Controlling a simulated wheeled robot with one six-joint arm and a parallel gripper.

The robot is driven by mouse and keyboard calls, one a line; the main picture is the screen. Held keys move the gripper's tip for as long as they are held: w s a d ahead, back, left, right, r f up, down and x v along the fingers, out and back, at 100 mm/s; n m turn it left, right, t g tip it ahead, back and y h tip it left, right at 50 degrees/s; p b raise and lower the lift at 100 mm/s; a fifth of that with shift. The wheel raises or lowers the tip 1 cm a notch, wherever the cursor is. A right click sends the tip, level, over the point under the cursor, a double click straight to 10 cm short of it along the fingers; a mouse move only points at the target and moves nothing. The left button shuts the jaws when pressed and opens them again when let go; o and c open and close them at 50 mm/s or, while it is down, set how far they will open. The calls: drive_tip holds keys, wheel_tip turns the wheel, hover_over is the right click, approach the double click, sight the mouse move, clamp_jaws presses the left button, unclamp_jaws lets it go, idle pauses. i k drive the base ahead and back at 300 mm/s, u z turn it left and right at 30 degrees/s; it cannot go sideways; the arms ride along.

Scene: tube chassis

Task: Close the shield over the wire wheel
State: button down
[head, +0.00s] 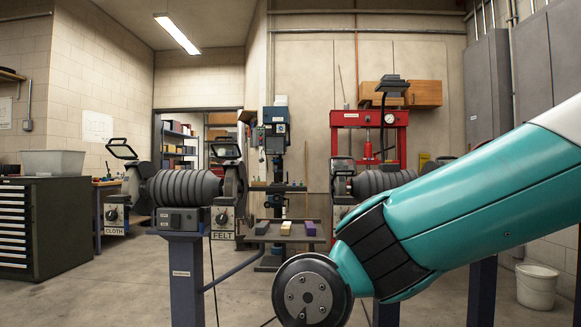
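Two grey double-ended grinders stand on posts. The left grinder (184,188) carries a CLOTH sign (111,231) on its left end and a FELT sign (222,236) on its right end. Framed shields rise above both ends, the left one (122,149) tilted up and the right one (225,152) above the felt end. The right grinder (383,182) is partly covered by my teal arm; a shield (342,164) shows at its left end. Its signs and right end are mostly hidden. I cannot pick out the wire wheel or its shield. My gripper is out of view.
A tray (285,231) with several coloured bars lies between the grinders. A drill press (275,145) and red press (369,135) stand behind. A dark drawer cabinet (45,225) is at left, a white bucket (537,286) at right. The floor left of the grinders is open.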

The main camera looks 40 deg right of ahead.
sight(335, 173)
drive_tip(key=u, duration=0.35)
drive_tip(key=i, duration=0.8)
drive_tip(key=z, duration=0.55)
drive_tip(key=i, duration=0.8)
drive_tip(key=z, duration=0.65)
